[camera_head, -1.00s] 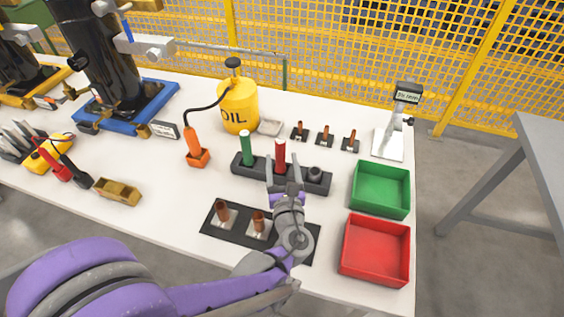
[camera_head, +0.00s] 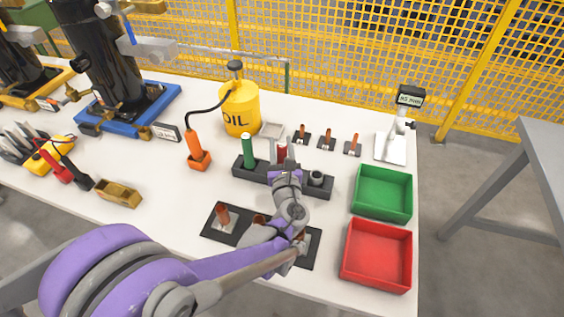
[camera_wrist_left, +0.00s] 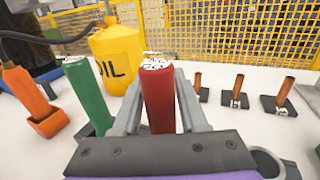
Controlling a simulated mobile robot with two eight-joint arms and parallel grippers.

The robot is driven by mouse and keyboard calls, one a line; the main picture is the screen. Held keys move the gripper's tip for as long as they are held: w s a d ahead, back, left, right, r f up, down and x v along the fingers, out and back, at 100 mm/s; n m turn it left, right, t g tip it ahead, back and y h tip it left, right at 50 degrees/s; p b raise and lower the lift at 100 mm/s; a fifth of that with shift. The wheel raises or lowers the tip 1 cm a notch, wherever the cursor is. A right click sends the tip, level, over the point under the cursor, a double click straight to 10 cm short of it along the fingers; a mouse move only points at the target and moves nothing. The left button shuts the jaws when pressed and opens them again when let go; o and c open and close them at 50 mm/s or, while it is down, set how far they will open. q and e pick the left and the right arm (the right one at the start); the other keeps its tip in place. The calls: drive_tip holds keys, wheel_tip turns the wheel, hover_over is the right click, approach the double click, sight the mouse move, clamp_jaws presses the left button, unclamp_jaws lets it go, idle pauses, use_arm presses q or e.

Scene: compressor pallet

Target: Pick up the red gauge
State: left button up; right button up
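The red gauge (camera_head: 282,153) stands upright in the black holder (camera_head: 254,174), beside the green gauge (camera_head: 248,150). My left gripper (camera_head: 282,148) is at the red gauge with one finger on each side of it. In the left wrist view the red gauge (camera_wrist_left: 158,98) stands between the two fingers, with its lower part hidden by the gripper body. The fingers are apart and very close to its sides; firm contact does not show. The green gauge (camera_wrist_left: 88,95) is just left of the left finger. My right gripper is out of view.
Several copper pieces on black bases stand at the back right. A green bin (camera_head: 383,213) and a red bin (camera_head: 347,277) are at the right. An orange tool (camera_head: 195,148) is left.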

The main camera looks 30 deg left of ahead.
use_arm(q)
clamp_jaws()
drive_tip(key=shift+r, duration=0.1)
